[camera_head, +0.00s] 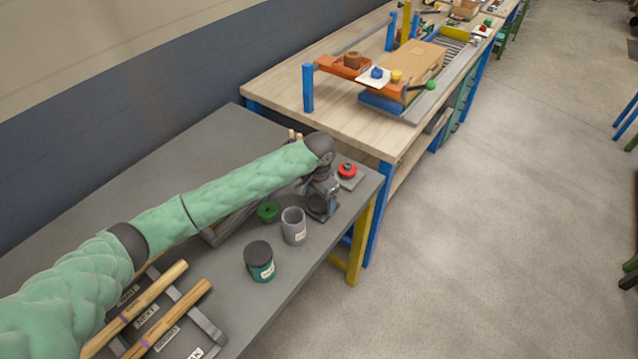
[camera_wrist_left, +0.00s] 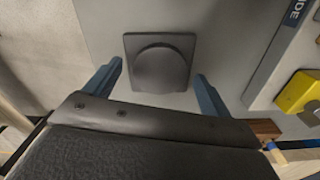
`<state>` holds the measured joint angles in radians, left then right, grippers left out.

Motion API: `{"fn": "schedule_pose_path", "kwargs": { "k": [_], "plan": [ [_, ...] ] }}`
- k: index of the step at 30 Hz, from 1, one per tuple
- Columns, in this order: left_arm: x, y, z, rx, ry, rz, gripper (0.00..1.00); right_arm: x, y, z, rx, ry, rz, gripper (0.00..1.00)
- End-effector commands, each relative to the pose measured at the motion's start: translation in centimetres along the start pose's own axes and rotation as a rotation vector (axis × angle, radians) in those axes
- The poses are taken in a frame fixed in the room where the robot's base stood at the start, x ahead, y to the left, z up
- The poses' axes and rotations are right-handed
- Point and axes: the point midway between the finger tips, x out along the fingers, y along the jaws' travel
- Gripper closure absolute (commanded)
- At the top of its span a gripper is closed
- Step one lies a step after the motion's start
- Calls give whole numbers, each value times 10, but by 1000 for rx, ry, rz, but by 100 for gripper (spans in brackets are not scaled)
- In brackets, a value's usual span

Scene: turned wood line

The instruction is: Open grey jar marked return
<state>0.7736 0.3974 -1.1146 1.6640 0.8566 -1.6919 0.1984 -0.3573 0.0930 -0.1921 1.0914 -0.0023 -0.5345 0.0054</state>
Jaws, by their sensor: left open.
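The grey jar (camera_head: 293,228) stands upright on the grey table with a small white label, too small to read. Its top shows an open mouth with no lid on it. A dark round lid-like piece (camera_head: 317,207) lies below my left gripper (camera_head: 323,201), just right of the jar. In the left wrist view, a dark round piece (camera_wrist_left: 159,70) sits on a square dark plate (camera_wrist_left: 131,45). The fingers of my left gripper (camera_wrist_left: 157,84) are open and apart on either side of that plate. My right gripper is not in view.
A teal jar with a dark lid (camera_head: 259,262) stands in front left of the grey jar. A green knob (camera_head: 267,212) lies behind it, and a red button (camera_head: 347,170) sits near the table's right end. Wooden rods (camera_head: 168,318) rest on a rack at lower left.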

Motion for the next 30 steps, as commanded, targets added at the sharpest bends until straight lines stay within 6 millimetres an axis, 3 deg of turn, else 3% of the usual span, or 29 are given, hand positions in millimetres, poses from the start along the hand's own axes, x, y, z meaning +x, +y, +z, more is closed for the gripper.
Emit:
{"fn": "schedule_pose_path", "kwargs": {
  "k": [3, 18, 24, 30],
  "plan": [
    [-14, 0, 0, 1, 3, -1, 17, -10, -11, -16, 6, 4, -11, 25],
    [-92, 0, -1, 1, 2, -2, 17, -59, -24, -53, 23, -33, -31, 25],
    [-107, 0, 0, 0, 0, 0, 17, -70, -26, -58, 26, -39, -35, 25],
    [-110, 0, 0, 0, -1, 0, 17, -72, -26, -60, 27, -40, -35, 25]
  ]
}}
